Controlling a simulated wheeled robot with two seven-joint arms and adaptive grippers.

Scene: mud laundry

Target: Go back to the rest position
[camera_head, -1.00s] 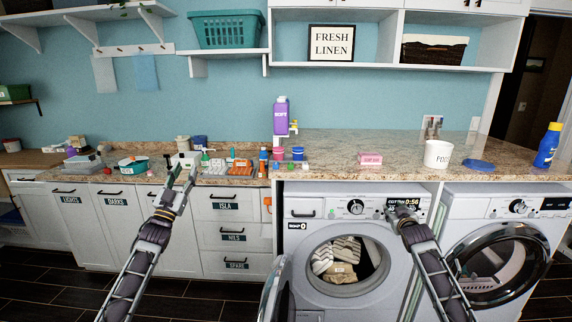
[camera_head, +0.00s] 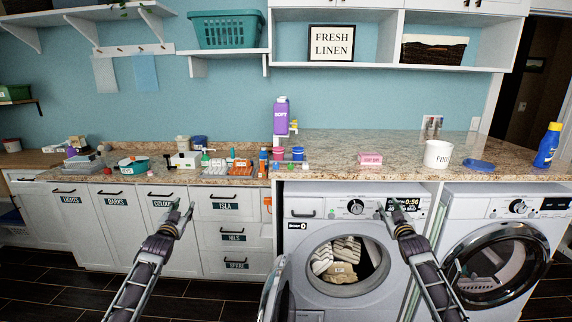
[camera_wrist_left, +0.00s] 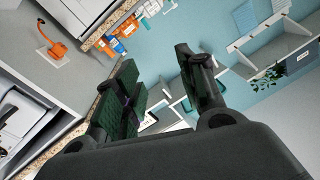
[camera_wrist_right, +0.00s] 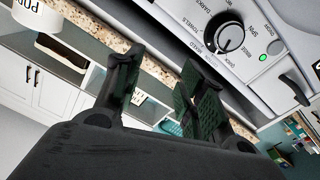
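My left gripper (camera_head: 183,210) is in front of the drawer fronts below the left counter. In the left wrist view its fingers (camera_wrist_left: 160,88) stand apart with nothing between them. My right gripper (camera_head: 390,206) is in front of the washing machine's control panel, beside the dial. In the right wrist view its fingers (camera_wrist_right: 157,85) are also apart and empty. Both grippers are clear of the counter and hold no object.
The washing machine (camera_head: 310,262) has its door open with striped laundry (camera_head: 343,250) inside. A second machine (camera_head: 456,205) stands at the right. Bottles and boxes crowd the left counter.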

